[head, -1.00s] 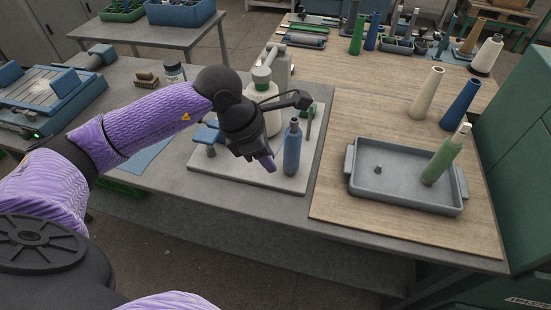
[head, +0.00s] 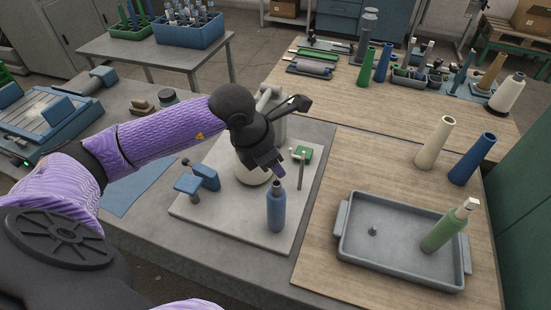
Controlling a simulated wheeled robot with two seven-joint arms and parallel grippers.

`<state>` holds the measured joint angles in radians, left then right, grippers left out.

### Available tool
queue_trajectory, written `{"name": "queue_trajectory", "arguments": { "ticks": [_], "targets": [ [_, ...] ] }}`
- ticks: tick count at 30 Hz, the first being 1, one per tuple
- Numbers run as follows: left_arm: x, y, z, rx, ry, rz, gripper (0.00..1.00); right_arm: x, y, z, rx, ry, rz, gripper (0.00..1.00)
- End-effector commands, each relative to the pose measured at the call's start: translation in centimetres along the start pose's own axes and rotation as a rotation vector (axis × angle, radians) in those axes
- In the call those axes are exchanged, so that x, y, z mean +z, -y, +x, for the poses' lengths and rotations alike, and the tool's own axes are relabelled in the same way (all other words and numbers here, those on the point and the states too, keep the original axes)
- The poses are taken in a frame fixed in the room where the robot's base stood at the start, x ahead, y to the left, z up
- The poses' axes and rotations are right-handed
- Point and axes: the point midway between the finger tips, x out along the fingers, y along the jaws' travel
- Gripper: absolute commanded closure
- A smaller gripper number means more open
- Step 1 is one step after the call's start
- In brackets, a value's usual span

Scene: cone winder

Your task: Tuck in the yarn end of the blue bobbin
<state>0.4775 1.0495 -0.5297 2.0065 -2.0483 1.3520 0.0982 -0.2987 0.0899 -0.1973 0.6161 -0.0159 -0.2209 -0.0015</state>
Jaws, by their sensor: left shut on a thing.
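The blue bobbin (head: 276,209) stands upright near the front right of a pale plate (head: 222,212), with its dark neck at the top. My left gripper (head: 279,174) points down just above and behind the bobbin's neck. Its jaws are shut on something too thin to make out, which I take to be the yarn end. The yarn itself does not show against the bobbin. My right gripper is out of view.
A white cone (head: 252,174) is mostly hidden behind my left gripper. Blue clamp-like blocks (head: 188,185) and a thin post (head: 302,170) stand on the plate. Right, a grey tray (head: 352,268) holds a green bobbin (head: 446,230); cream (head: 434,143) and dark blue (head: 472,159) tubes stand behind.

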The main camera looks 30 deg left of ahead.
Motion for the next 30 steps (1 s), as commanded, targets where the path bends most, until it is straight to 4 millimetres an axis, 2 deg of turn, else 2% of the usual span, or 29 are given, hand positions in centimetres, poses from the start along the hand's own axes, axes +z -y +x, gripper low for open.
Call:
{"name": "queue_trajectory", "arguments": {
  "ticks": [1, 4, 30],
  "targets": [
    [-0.5, 0.0, 1.2, -0.002, -0.002, -0.001, 0.96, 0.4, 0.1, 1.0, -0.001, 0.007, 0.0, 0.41],
    [-0.9, 0.0, 2.0, -0.001, -0.002, 0.0, 0.96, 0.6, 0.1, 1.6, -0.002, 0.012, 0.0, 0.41],
    [-0.9, 0.0, 2.2, 0.0, -0.001, 0.0, 0.96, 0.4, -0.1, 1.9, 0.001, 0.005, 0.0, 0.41]
  ]
}}
